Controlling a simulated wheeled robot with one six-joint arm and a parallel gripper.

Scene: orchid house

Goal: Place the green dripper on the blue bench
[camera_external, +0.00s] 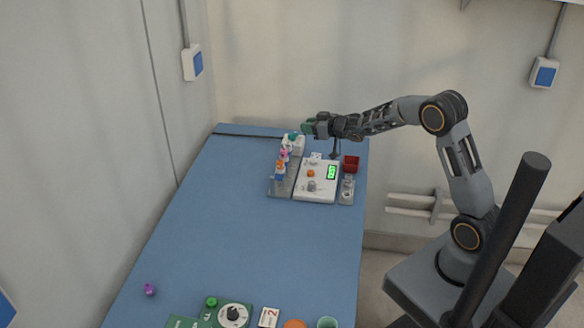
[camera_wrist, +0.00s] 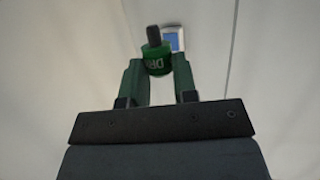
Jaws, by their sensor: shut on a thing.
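The green dripper (camera_wrist: 155,62) shows in the wrist view as a green cylinder with white lettering and a dark tip. My gripper (camera_wrist: 157,75) is shut on it, with a green finger on each side. In the external view my gripper (camera_external: 312,127) is held out to the left, above the far end of the blue bench (camera_external: 235,220). The green dripper is hard to tell from the green fingers there. The bench is a long blue top running from the near edge to the back wall.
A purple piece (camera_external: 150,289) and a green dial panel (camera_external: 233,315) lie at the near end. The bench's middle is clear.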

